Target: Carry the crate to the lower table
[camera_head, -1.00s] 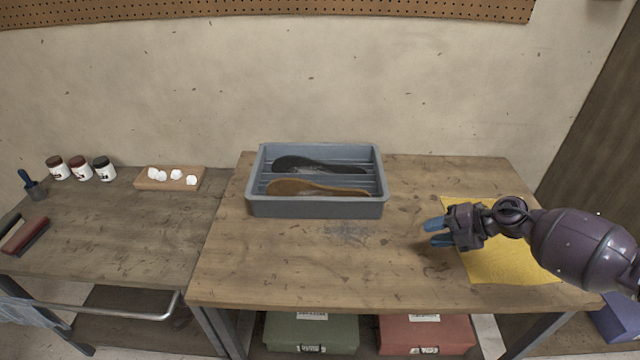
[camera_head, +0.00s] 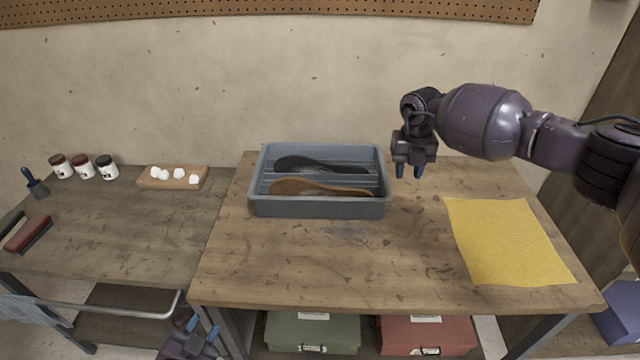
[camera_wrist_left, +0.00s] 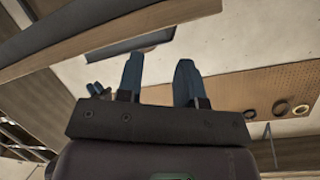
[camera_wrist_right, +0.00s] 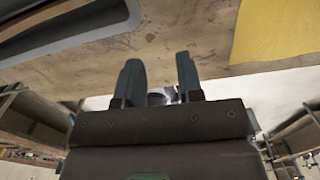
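The grey crate (camera_head: 320,208) stands upright on the higher wooden table (camera_head: 340,270), toward its back left. A black sole (camera_head: 320,165) and a brown sole (camera_head: 318,187) lie in it. The lower table (camera_head: 120,225) adjoins on the left. My right gripper (camera_head: 408,172) is open, pointing down just right of the crate's right wall, apart from it. The crate's edge also shows in the right wrist view (camera_wrist_right: 85,25). My left gripper (camera_head: 202,330) is low at the front, below the tabletops near the gap between the tables, open and empty in its wrist view (camera_wrist_left: 157,80).
On the lower table, jars (camera_head: 83,167), a wooden block with white balls (camera_head: 172,178), a brush (camera_head: 35,184) and a red-handled tool (camera_head: 28,234) sit left and back. Its front right is clear. A yellow cloth (camera_head: 510,240) lies right of the crate.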

